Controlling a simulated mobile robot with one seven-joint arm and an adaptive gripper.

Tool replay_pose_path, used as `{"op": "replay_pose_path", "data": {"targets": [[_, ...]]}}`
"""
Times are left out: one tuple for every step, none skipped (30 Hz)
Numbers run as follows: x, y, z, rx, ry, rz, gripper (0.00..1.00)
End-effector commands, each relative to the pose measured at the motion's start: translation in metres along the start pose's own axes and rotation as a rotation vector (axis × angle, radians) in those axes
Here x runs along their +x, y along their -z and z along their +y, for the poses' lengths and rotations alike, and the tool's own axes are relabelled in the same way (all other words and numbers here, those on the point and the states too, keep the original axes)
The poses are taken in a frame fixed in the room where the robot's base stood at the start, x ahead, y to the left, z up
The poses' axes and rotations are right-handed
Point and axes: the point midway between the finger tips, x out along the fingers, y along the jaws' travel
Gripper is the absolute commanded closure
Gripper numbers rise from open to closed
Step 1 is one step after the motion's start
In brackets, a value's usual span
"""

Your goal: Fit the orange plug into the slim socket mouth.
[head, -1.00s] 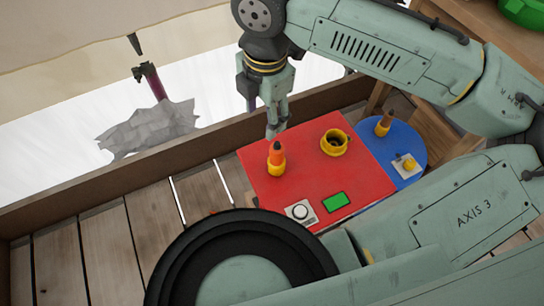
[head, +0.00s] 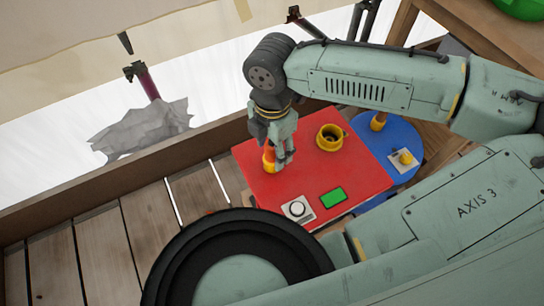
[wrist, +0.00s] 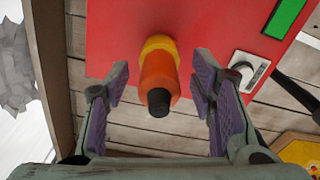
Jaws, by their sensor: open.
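The orange plug (head: 269,155) stands upright on the red tabletop, partly hidden by my gripper (head: 280,158) in the head view. In the wrist view the plug (wrist: 157,75) has a black tip pointing toward the camera and a yellow ring (wrist: 160,43) around its base. My open gripper (wrist: 160,82) has one purple-padded finger on each side of the plug, with gaps visible. A yellow cup-like socket (head: 330,138) with a round opening stands to the right on the red tabletop. I cannot tell whether it is the slim socket mouth.
The red tabletop (head: 300,180) also carries a green rectangle (head: 332,197) and a white plate with a round knob (head: 297,209). A blue round table (head: 395,132) beside it holds an orange-brown peg (head: 378,121) and a yellow piece (head: 406,157) on a white plate.

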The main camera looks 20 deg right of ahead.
Motion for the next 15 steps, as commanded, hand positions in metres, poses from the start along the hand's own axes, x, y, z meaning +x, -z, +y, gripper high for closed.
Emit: {"op": "replay_pose_path", "data": {"targets": [[0.0024,0.0002,0.0000,0.000,0.000,0.000,0.49],[0.0029,0.0002,0.0000,0.000,0.000,0.001,0.49],[0.0031,0.0002,0.0001,0.000,-0.001,0.001,0.49],[0.0030,0.0002,0.0001,0.000,-0.001,0.001,0.49],[0.0028,0.0002,0.0001,0.000,-0.001,0.001,0.49],[0.0027,0.0002,0.0002,0.000,-0.001,0.001,0.49],[0.0027,0.0002,0.0002,0.000,-0.001,0.001,0.49],[0.0027,0.0002,0.0002,0.000,-0.001,0.001,0.51],[0.0026,0.0002,0.0002,0.000,-0.001,0.001,0.53],[0.0026,0.0002,0.0002,0.000,-0.001,0.001,0.55],[0.0026,0.0002,0.0002,0.000,-0.001,0.001,0.57],[0.0025,0.0002,0.0003,0.000,-0.001,0.000,0.60],[0.0025,0.0002,0.0002,0.000,-0.001,0.000,0.62],[0.0025,0.0002,0.0003,0.000,-0.001,0.000,0.64],[0.0025,0.0002,0.0003,0.000,-0.001,0.000,0.67]]}}
